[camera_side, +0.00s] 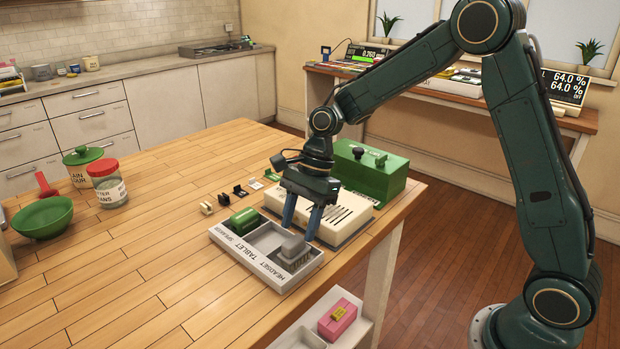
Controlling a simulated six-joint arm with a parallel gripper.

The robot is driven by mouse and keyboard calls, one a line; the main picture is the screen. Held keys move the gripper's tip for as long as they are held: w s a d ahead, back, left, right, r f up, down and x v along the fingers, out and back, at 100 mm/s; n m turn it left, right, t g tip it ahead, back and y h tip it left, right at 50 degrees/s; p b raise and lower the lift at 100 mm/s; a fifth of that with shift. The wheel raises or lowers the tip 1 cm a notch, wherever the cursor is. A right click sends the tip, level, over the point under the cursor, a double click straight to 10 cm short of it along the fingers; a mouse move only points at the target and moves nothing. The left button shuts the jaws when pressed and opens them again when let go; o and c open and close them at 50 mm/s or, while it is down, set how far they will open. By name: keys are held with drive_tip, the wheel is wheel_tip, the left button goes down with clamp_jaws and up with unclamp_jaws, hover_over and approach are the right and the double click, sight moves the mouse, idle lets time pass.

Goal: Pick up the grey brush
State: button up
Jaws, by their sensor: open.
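The grey brush (295,251) lies in the front-right compartment of a white tray (276,279), the one beside the label HEADSET. It has a rounded grey back and its bristles face the front of the tray. My gripper (301,224) points down just above and behind the brush, with its two blue fingers apart. The right finger reaches down close to the brush's right end; I cannot tell whether it touches. Nothing shows between the fingers.
A green object (244,221) fills the tray's SPEAKER compartment; the TABLET compartment looks empty. A cream slotted box (340,219) and a green box (372,173) stand close behind my gripper. Small black parts (239,191) lie behind the tray. The table's left front is clear.

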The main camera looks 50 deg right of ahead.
sight(294, 240)
drive_tip(key=shift+a+f, duration=0.25)
drive_tip(key=shift+f, duration=0.4)
drive_tip(key=shift+x, duration=2.6)
drive_tip(key=shift+s+a, duration=0.1)
drive_tip(key=shift+a, duration=0.05)
drive_tip(key=shift+r, duration=0.1)
drive_tip(key=c, duration=0.8)
drive_tip(key=shift+o, duration=0.2)
drive_tip(key=shift+r, duration=5)
